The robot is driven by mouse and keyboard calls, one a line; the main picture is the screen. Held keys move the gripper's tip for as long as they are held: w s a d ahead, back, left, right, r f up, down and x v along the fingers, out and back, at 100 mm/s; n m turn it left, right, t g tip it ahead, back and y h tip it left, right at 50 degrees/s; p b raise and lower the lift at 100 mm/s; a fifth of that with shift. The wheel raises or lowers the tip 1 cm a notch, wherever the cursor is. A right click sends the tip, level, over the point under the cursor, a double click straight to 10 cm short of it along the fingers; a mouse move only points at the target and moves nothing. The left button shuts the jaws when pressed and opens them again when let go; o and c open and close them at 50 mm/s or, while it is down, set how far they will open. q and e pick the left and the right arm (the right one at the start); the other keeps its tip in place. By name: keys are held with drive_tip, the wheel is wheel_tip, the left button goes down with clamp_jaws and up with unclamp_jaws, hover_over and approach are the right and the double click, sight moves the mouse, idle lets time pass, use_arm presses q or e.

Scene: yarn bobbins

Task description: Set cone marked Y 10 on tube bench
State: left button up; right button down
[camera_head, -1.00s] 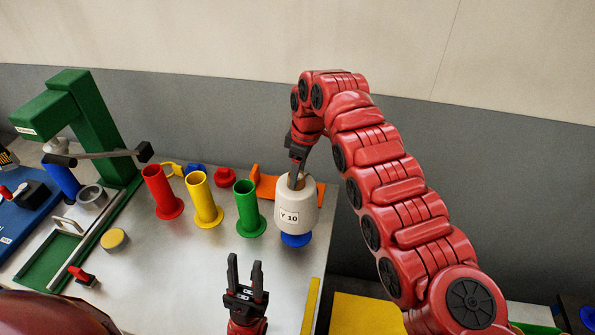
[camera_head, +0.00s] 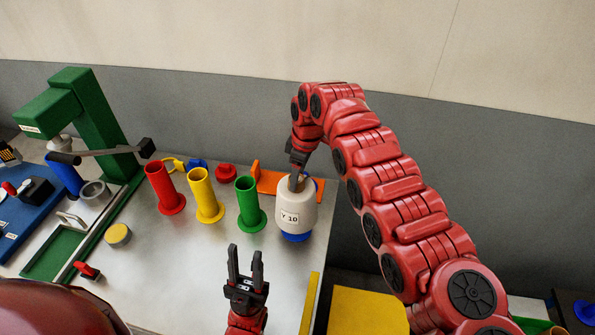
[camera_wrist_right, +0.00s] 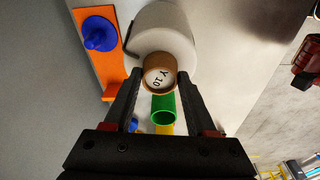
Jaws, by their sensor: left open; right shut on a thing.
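The white cone marked Y 10 (camera_head: 296,210) is upright over the right part of the metal bench top (camera_head: 190,268). A blue round base (camera_head: 296,238) shows just under the cone. I cannot tell whether the cone touches it or what is inside. Red (camera_head: 164,188), yellow (camera_head: 205,195) and green (camera_head: 249,204) tubes stand to its left. My left gripper (camera_head: 246,258) is open and empty, in front of the green tube.
An orange bracket (camera_head: 270,181) lies behind the cone; the wrist view shows it with a blue peg (camera_wrist_right: 100,34). A green press (camera_head: 100,115) stands at the left. A yellow round block (camera_head: 118,234) is on the bench. Bare bench lies in front of the tubes.

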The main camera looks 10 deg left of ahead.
drive_tip(key=shift+f, duration=1.65)
drive_tip(key=shift+f+b, duration=1.05)
drive_tip(key=shift+f, duration=0.2)
drive_tip(key=shift+f+b, duration=0.25)
drive_tip(key=shift+b, duration=0.05)
drive_tip(key=shift+c, duration=0.7)
unclamp_jaws()
wheel_tip(320, 180, up, 17)
drive_tip(key=p, duration=0.4)
hover_over(298, 191)
drive_tip(key=w+d, duration=0.2)
drive_tip(key=shift+s+r, duration=0.1)
drive_tip(key=shift+s, duration=0.05)
